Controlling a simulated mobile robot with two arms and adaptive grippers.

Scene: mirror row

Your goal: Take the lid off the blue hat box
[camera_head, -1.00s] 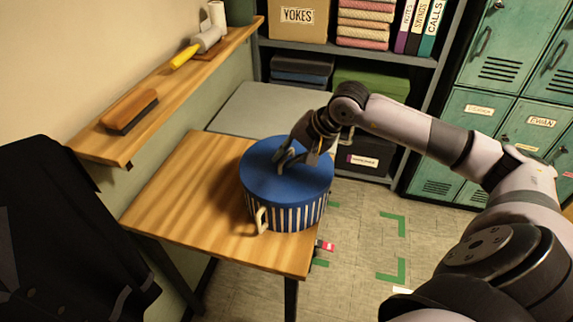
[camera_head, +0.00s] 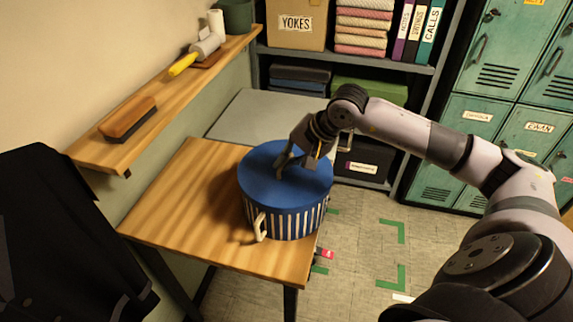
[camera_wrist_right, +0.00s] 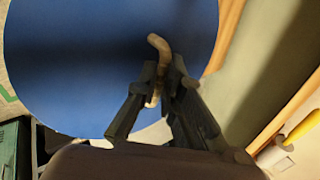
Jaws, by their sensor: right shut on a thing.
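The blue hat box (camera_head: 290,222) has white vertical stripes and a pale loop handle on its near side. It stands upright on the wooden table. Its round plain blue lid (camera_head: 262,180) is on top; I cannot tell whether any gap separates lid and box. The lid fills much of the right wrist view (camera_wrist_right: 75,70). My right gripper (camera_head: 284,168) reaches down to the middle of the lid. In the right wrist view its dark fingers (camera_wrist_right: 158,92) are shut on the lid's tan curved handle (camera_wrist_right: 158,45), partly hidden between them. My left gripper is not in view.
The wooden table (camera_head: 190,215) is bare left of the box. A wall shelf (camera_head: 165,95) holds a brush (camera_head: 127,118) and a yellow-handled roller (camera_head: 195,55). A dark coat (camera_head: 60,230) hangs at left. Shelving (camera_head: 390,55) and green lockers (camera_head: 510,85) stand behind.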

